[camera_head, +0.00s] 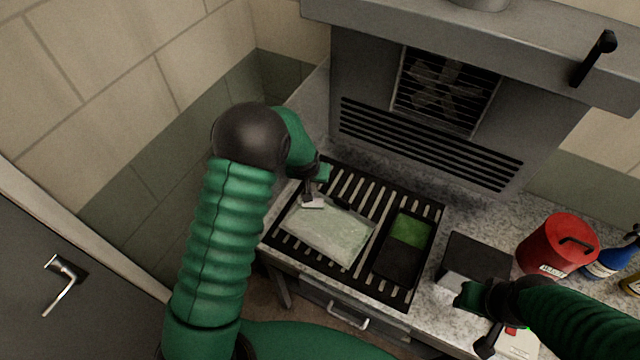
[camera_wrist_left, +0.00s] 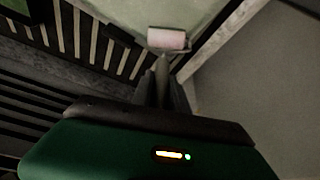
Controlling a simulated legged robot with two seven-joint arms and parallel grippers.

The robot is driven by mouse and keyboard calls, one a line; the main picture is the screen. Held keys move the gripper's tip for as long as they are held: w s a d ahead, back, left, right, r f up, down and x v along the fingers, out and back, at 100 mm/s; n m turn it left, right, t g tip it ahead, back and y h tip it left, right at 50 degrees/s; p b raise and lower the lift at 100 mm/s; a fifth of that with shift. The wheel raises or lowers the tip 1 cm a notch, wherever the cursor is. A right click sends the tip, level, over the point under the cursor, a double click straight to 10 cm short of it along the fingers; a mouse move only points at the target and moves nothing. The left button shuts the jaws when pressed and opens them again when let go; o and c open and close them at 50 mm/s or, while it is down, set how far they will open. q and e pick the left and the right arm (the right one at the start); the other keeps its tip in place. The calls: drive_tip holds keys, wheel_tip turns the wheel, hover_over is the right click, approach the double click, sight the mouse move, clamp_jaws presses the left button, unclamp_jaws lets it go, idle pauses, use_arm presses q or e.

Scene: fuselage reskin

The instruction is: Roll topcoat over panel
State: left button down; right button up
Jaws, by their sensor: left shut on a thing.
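A pale green-white panel (camera_head: 330,236) lies flat on a black slatted grate (camera_head: 409,298). My left gripper (camera_head: 311,188) is shut on a paint roller (camera_head: 313,203) at the panel's far left corner. In the left wrist view the roller's pinkish-white sleeve (camera_wrist_left: 168,39) lies over the panel's (camera_wrist_left: 150,12) edge; whether it touches cannot be told. A dark tray (camera_head: 404,262) with green paint (camera_head: 409,229) at its far end sits right of the panel. My right gripper (camera_head: 468,296) is at the lower right beside a dark box; its fingers are not clear.
A vented hood with a fan (camera_head: 441,92) stands behind the grate. A dark-topped box (camera_head: 474,262), a red can (camera_head: 558,245) and a blue bottle (camera_head: 609,262) stand on the speckled counter at right. A grey door (camera_head: 50,290) is at left.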

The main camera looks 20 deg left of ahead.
use_arm(q)
drive_tip(key=a, duration=0.4)
drive_tip(key=shift+w+b, duration=0.35)
drive_tip(key=shift+b, duration=0.05)
drive_tip(key=shift+d+r, duration=0.1)
wheel_tip(320, 180, up, 6)
drive_tip(key=p, duration=0.4)
wheel_tip(320, 180, up, 3)
drive_tip(key=shift+f+p, duration=0.1)
drive_tip(key=shift+p, duration=0.95)
